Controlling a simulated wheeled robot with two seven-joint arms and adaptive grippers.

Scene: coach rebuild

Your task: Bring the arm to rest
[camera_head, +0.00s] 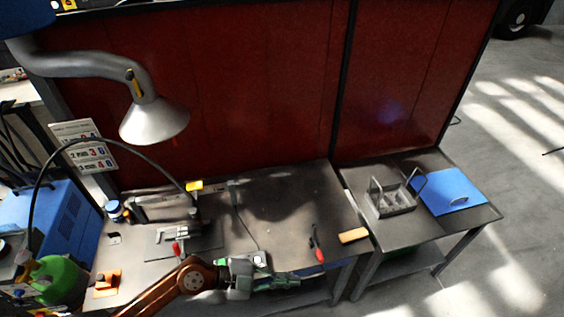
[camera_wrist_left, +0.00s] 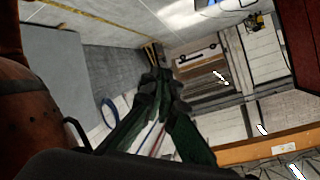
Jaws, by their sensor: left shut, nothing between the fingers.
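My left arm (camera_head: 170,290), brown and grey, comes in from the lower left in the head view. Its left gripper (camera_head: 312,276) points right, over the front edge of the workbench (camera_head: 285,205). In the left wrist view the dark green fingers of the left gripper (camera_wrist_left: 155,82) come together at their tips. They are shut and hold nothing. My right gripper is not in view.
A red-handled tool (camera_head: 317,248) and a yellow-tan block (camera_head: 353,236) lie near the bench's front right. A grey caddy (camera_head: 391,200) and a blue folder-like item (camera_head: 450,191) are on the right table. A lamp-like hood (camera_head: 155,122) hangs above. The bench middle is clear.

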